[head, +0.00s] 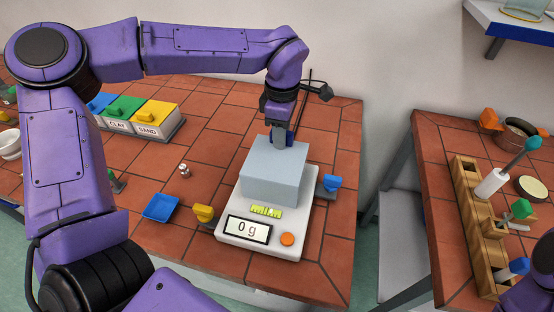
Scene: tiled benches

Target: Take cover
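A pale grey-blue box-shaped cover (273,175) stands over the top of the white scale (226,226), whose display (248,230) reads 0 g. My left gripper (283,138) points down from above and its tips are at the top of the cover, at its back edge as seen here. A small dark blue part shows at the fingertips. I cannot tell whether the fingers are closed on it. The scale's pan is hidden by the cover. Of my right arm only a purple part shows at the bottom right corner; its gripper is out of view.
A blue dish (161,207), a small metal weight (184,170), and yellow (204,213) and blue (332,182) clip-like pieces are around the scale. Lidded bins (150,121) stand at the back left. A wooden rack (471,222) is on the right bench, across a gap.

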